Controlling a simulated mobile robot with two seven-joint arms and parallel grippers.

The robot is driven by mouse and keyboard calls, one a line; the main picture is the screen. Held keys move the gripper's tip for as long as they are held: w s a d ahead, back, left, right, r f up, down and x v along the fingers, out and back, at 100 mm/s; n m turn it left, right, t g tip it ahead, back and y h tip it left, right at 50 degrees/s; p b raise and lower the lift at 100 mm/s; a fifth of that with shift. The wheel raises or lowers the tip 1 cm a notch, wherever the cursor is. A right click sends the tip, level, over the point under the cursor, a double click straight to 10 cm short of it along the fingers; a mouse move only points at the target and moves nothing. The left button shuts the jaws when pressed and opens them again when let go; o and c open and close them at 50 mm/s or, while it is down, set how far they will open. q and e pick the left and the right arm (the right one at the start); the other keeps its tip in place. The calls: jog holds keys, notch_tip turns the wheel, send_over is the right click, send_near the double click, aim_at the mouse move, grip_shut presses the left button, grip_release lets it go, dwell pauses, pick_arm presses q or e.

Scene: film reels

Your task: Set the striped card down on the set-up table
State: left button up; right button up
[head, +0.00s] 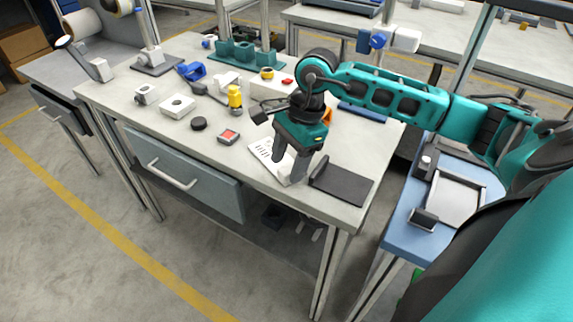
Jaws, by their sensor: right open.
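My right gripper (290,168) comes in from the right and points down over the front right part of the worktable (130,97). Its two dark fingers are apart, with no object clearly visible between them. Just behind and left of the fingers lies a flat white piece with dark marks (263,149), partly hidden by the gripper. It may be the striped card, but I cannot tell for sure. I also cannot tell whether the fingers touch it. My left gripper is not in view.
A dark grey plate with a raised edge (345,184) lies right of the gripper, near the table's corner. A blue cart (400,240) is at right.

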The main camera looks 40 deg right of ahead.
jog(key=v, duration=1)
jog(key=shift+r, duration=0.1)
